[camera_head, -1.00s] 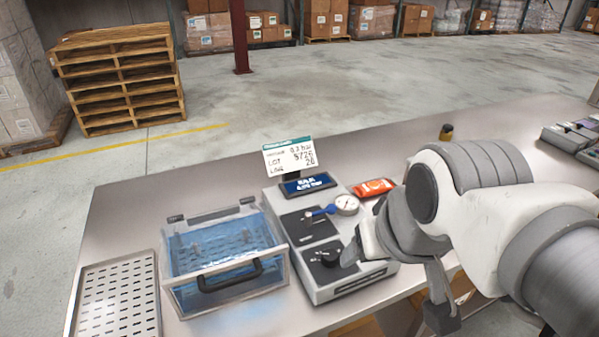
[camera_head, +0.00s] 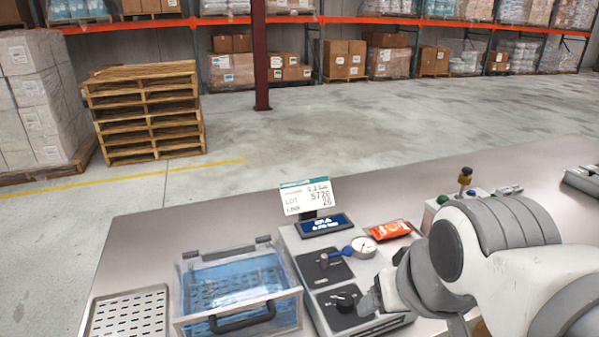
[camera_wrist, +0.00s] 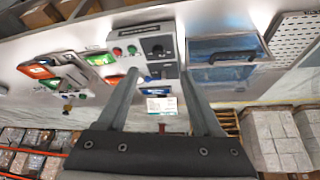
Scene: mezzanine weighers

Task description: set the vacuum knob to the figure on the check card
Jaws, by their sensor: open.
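The check card (camera_head: 308,196) stands upright at the back of a grey machine (camera_head: 290,240); "LOT 5726" is legible, but its small top line is blurred. Below it is a blue-lit display (camera_head: 325,224), too small to read. A round gauge (camera_head: 363,247) with a blue fitting sits at the upper dark panel. A black knob (camera_head: 345,301) is on the lower dark panel; its setting cannot be read. My gripper (camera_head: 371,301) is open just right of the knob, apparently not around it. In the wrist view my gripper's spread fingers (camera_wrist: 159,72) are empty.
A clear-lidded chamber with blue inside (camera_head: 240,285) stands left of the machine, beside a perforated tray (camera_head: 128,315). An orange packet (camera_head: 390,230) lies right of the gauge. Another device with coloured buttons (camera_head: 465,182) is behind my arm.

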